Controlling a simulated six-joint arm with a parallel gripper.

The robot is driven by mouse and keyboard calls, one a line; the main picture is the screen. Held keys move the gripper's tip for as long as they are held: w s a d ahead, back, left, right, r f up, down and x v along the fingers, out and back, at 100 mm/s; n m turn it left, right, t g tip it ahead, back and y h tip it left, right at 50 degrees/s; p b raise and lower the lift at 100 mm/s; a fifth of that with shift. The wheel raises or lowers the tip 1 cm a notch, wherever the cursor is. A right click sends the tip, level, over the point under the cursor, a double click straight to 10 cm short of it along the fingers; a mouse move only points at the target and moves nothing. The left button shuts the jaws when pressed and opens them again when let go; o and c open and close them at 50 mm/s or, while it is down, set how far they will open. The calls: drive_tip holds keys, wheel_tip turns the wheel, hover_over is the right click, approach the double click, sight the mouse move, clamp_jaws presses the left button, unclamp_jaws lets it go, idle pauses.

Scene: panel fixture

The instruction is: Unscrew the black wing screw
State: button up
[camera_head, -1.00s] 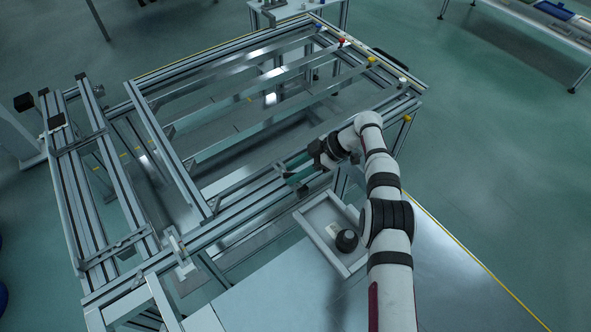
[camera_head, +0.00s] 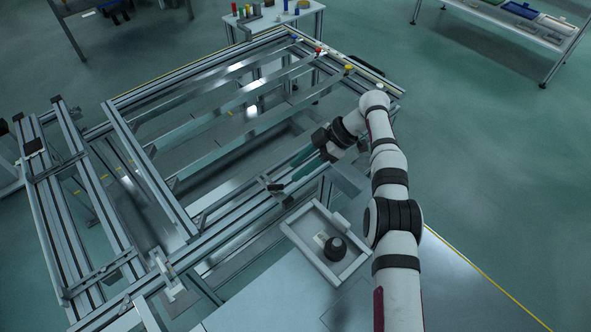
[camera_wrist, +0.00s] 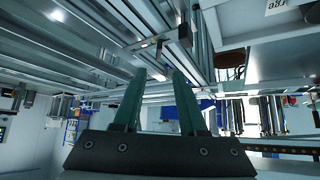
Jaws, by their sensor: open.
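My gripper (camera_head: 298,168) is above the front rail of the panel frame, its two green fingers apart with nothing visible between them. They also show apart in the wrist view (camera_wrist: 159,76). A small black part (camera_head: 275,187) sits on the front rail just left of and below the fingertips, apart from them. It looks like the black wing screw, but it is too small for me to make out its wings. I cannot pick it out clearly in the wrist view.
A shallow tray (camera_head: 304,262) with a round black object (camera_head: 335,249) stands below the rail. Red (camera_head: 318,51), blue (camera_head: 294,38) and yellow (camera_head: 348,69) knobs sit along the frame's far right side.

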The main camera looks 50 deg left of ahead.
wheel_tip(320, 180, up, 8)
drive_tip(key=t+h, duration=0.2)
drive_tip(key=t, duration=0.1)
approach(275, 186)
drive_tip(key=x, duration=0.8)
drive_tip(key=shift+f, duration=0.25)
clamp_jaws()
